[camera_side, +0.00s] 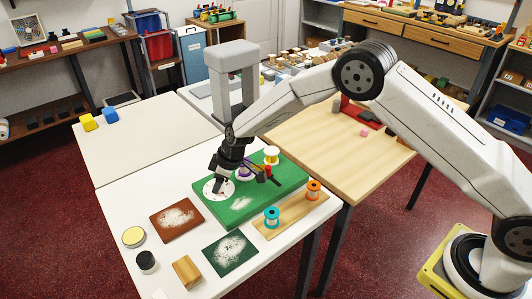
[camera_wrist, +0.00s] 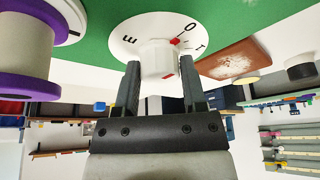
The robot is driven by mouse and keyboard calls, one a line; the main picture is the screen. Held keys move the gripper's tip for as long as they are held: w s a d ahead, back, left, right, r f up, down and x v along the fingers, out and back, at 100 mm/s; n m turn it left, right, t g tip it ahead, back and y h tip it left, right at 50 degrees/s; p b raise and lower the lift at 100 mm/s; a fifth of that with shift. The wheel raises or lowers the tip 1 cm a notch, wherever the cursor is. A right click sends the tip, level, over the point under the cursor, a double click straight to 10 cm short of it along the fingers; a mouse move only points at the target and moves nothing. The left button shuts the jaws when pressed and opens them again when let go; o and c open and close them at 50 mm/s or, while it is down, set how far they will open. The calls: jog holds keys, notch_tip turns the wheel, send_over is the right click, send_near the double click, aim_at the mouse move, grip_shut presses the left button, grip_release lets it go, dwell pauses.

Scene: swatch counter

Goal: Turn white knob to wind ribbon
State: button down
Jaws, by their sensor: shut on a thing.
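The white knob (camera_wrist: 157,60) stands at the centre of a white round dial (camera_wrist: 125,45) with black letters and a red mark. A purple-and-white spool (camera_wrist: 25,55) is beside the dial. No ribbon can be made out clearly.
A white spool (camera_side: 271,153) stands behind on the board. Teal (camera_side: 272,217) and orange (camera_side: 313,190) spools stand on a wooden plank in front. A brown mat (camera_side: 176,220), dark green mat (camera_side: 230,253), wooden block (camera_side: 186,271) and round tins lie on the white table.

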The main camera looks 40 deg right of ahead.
jog(key=shift+a+m+h, duration=0.1)
jog(key=shift+m+h, duration=0.2)
jog(key=shift+m, duration=0.5)
jog(key=shift+m+t+h, duration=0.4)
jog(key=shift+m+h, duration=0.1)
jog(key=shift+m, duration=1.1)
jog(key=shift+a+m+h, duration=0.1)
jog(key=shift+m+h, duration=0.4)
jog(key=shift+m, duration=0.85)
jog(key=shift+m+h, duration=0.5)
jog(key=shift+m, duration=0.85)
jog(key=m+h, duration=0.1)
jog(key=m, duration=0.3)
jog(key=shift+a+m+h, duration=0.1)
jog(key=shift+m+h, duration=0.2)
jog(key=shift+h, duration=0.1)
jog(key=m, duration=0.2)
jog(key=m+g+h, duration=0.1)
jog(key=m, duration=0.2)
jog(key=shift+h, duration=0.3)
jog(key=shift+g, duration=0.3)
jog(key=shift+c, duration=0.7)
grip_release()
jog(key=shift+r, duration=0.1)
